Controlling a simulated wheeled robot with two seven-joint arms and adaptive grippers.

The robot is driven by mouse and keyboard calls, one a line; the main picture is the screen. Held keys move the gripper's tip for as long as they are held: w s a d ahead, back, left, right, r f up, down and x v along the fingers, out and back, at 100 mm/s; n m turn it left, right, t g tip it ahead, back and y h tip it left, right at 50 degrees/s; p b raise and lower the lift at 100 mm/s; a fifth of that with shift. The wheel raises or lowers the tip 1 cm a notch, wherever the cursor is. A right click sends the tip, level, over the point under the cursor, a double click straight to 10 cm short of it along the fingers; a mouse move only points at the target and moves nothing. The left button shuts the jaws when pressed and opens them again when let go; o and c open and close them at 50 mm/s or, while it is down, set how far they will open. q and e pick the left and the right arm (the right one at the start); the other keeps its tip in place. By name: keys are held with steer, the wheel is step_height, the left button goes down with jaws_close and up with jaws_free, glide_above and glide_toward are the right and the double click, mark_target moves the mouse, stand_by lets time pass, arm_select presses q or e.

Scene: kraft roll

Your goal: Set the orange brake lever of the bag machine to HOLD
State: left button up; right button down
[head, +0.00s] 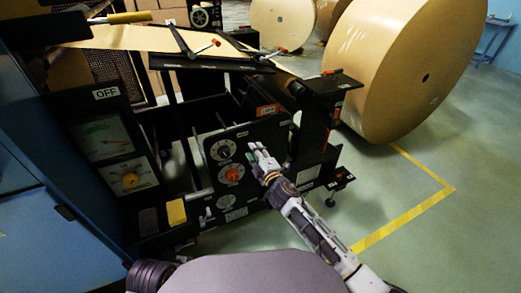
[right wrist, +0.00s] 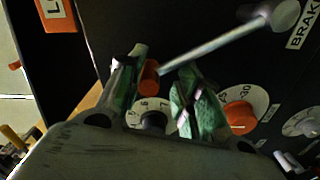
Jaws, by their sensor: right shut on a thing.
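The brake lever shows in the right wrist view as a pale metal rod (right wrist: 222,47) with an orange grip (right wrist: 149,78) at its end. The rod runs up and right to a round pivot beside a label (right wrist: 303,24) reading BRAKE. My right gripper (right wrist: 158,88) has its two green-padded fingers on either side of the orange grip and is shut on it. In the head view my right gripper (head: 261,157) is at the front of the bag machine's black panel (head: 250,135) and hides the lever. I cannot read a HOLD mark. My left gripper is out of view.
An orange knob (head: 233,174) and a white dial (head: 223,150) sit just left of my right gripper. A gauge cabinet (head: 110,145) marked OFF stands further left. A large kraft roll (head: 400,70) stands at the right. Green floor inside the yellow line is clear.

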steer(key=shift+f+n, duration=0.35)
steer(key=shift+n, duration=0.35)
steer(key=c, duration=1)
jaws_free()
steer(key=shift+o, duration=0.2)
steer(key=shift+s+a, duration=0.1)
steer(key=shift+a, duration=0.15)
steer(key=shift+s, duration=0.2)
steer(key=v, duration=1.1)
steer(key=shift+s+d, duration=0.2)
steer(key=shift+s, duration=0.1)
